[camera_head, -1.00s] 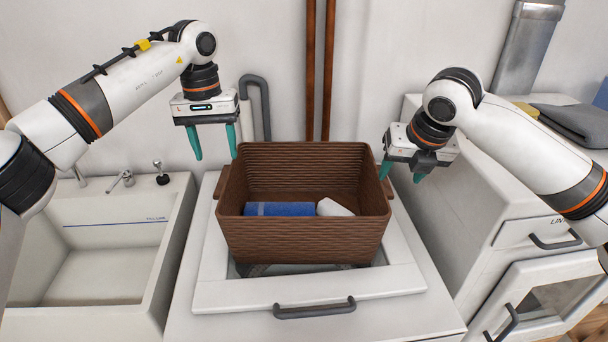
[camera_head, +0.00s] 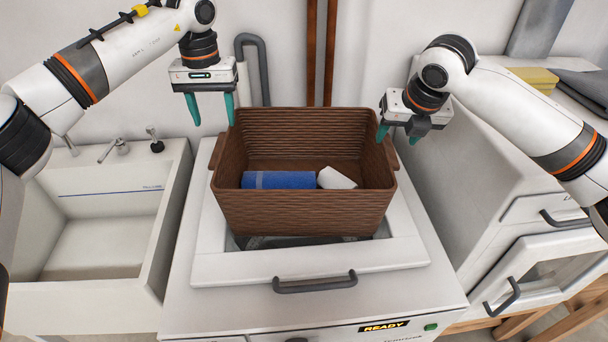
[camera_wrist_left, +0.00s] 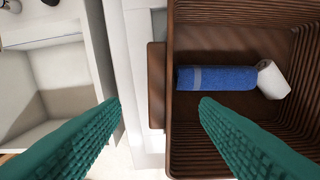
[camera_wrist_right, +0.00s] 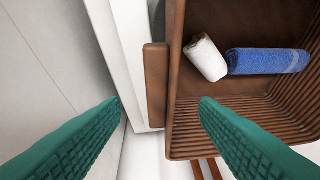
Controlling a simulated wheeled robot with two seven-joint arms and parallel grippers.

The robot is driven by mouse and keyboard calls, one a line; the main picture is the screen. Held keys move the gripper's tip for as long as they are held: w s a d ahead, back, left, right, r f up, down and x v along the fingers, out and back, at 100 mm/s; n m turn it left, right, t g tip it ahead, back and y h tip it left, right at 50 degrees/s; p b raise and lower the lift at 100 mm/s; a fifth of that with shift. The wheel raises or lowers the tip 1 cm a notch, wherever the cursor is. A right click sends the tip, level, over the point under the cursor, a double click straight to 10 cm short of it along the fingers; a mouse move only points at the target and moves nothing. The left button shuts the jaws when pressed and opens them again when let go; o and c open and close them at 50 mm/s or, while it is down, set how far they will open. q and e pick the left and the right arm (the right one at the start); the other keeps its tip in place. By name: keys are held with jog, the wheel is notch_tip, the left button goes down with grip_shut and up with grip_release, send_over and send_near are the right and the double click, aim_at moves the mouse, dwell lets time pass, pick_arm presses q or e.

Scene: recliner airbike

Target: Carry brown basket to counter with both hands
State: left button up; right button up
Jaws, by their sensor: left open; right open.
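The brown basket (camera_head: 304,212) stands upright on the lid of a white washing machine. It holds a rolled blue towel (camera_head: 280,180) and a white roll (camera_head: 337,178). My left gripper (camera_head: 212,110) is open and empty above the basket's left end. In the left wrist view the basket's left handle (camera_wrist_left: 157,85) lies between the open fingers (camera_wrist_left: 160,104), lower down. My right gripper (camera_head: 397,134) is open at the basket's right end. In the right wrist view the right handle (camera_wrist_right: 156,85) lies between the open fingers (camera_wrist_right: 160,104). Neither gripper grips the basket.
A white sink (camera_head: 100,222) with a tap is at the left. A white cabinet counter (camera_head: 480,150) stands at the right, with a yellow item (camera_head: 538,79) and dark folded cloth (camera_head: 585,85) on top. Brown pipes (camera_head: 320,50) run up the wall behind the basket.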

aim_at(220, 143)
pick_arm(q)
notch_tip(220, 143, down, 8)
jog(key=shift+r, duration=0.1)
pick_arm(e)
jog(key=x, duration=0.7)
jog(key=shift+w+f, duration=0.15)
jog(key=shift+f, duration=0.25)
pick_arm(q)
grip_shut()
pick_arm(e)
grip_shut()
pick_arm(q)
jog(key=shift+r, duration=0.1)
pick_arm(e)
jog(key=shift+r, duration=0.1)
